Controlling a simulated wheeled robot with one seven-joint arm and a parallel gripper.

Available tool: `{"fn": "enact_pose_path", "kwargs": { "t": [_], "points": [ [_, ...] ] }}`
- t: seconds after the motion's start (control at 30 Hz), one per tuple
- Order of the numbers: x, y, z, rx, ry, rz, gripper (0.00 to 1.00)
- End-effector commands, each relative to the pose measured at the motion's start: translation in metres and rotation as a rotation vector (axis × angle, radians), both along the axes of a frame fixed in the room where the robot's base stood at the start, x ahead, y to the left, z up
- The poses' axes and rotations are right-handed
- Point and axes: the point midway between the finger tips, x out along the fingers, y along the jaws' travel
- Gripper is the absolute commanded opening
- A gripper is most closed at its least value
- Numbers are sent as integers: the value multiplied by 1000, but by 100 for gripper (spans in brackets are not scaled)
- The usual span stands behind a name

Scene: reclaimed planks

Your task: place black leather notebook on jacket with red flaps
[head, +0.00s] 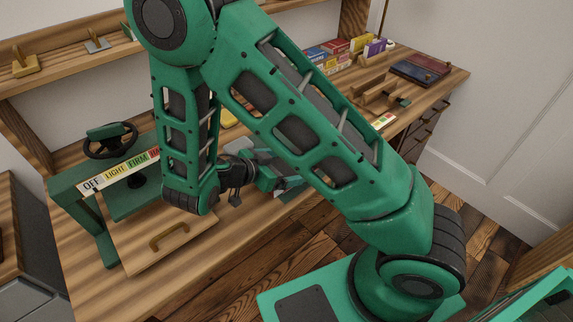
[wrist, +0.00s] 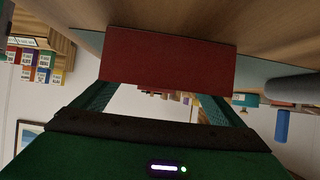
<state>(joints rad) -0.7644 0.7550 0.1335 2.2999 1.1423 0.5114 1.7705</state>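My gripper (head: 268,180) is low over the front of the desk in the head view, mostly behind my own arm. In the wrist view its two fingers (wrist: 152,95) are well apart, with a see-through gap between them. A flat red panel (wrist: 168,57) lies across the fingertips, with grey-teal surfaces (wrist: 86,41) at its sides. These look like the jacket with a red flap. A grey-teal patch (head: 292,194) shows beside the gripper in the head view. I cannot tell whether the fingers touch the panel. I cannot pick out the black leather notebook.
Dark red and blue flat items (head: 420,68) lie at the desk's back right. Colourful boxes (head: 325,53) stand at the back. A green press with a handwheel (head: 110,140) and a board with a handle (head: 168,236) are at left. My arm hides the desk's middle.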

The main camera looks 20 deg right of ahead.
Motion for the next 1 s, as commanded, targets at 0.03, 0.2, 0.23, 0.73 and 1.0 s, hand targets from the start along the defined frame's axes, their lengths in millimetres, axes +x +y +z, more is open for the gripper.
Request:
{"fn": "enact_pose_path", "kwargs": {
  "t": [0.03, 0.2, 0.23, 0.73, 1.0],
  "points": [
    [0, 0, 0, 0, 0, 0, 92],
    [0, 4, 4, 0, -1, 2, 92],
    [-1, 6, 5, 1, -1, 3, 92],
    [-26, 82, 48, 2, -2, 4, 92],
    [-32, 101, 59, 0, -1, 3, 92]
  ]
}}
